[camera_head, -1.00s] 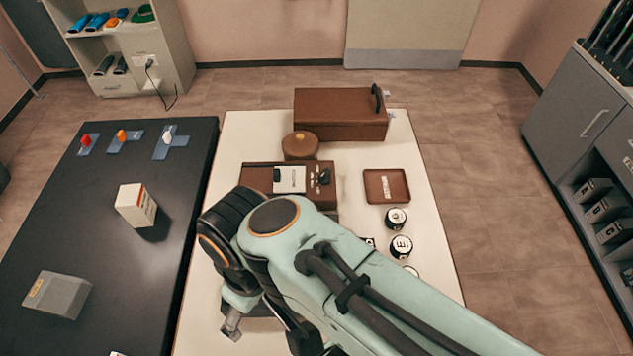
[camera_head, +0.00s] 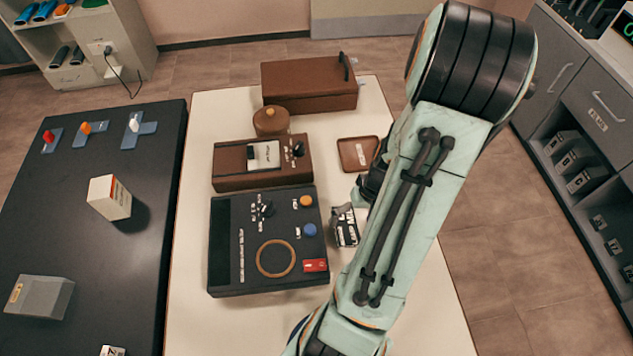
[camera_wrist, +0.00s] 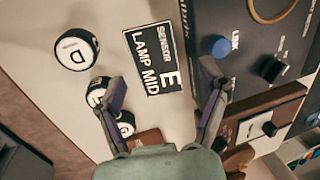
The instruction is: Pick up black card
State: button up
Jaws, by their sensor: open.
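The black card (camera_wrist: 152,58) lies flat on the pale table, with white print that reads "SENSOR E LAMP MID". It also shows in the head view (camera_head: 347,230), beside the right edge of the black console. My gripper (camera_wrist: 163,82) is open and empty. In the wrist view its fingers are spread, one on each side of the lower part of the picture, with the card beyond and between them. Nothing is between the fingertips. In the head view my arm hides the table to the right of the card.
The black console (camera_head: 225,285) with knobs, a ring and a red tag stands close beside the card. Round black-and-white discs marked D (camera_wrist: 77,53) and E (camera_wrist: 97,92) stand on the other side. A brown box (camera_head: 230,178) and a brown tray (camera_head: 358,154) are farther back.

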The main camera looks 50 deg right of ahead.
aim_at(348, 234)
jog(key=shift+s+d+f, duration=0.15)
jog(key=shift+s, duration=0.25)
jog(key=shift+f, duration=0.35)
jog(key=x, duration=0.6)
jog(key=shift+w+r, duration=0.1)
jog(key=c, duration=1)
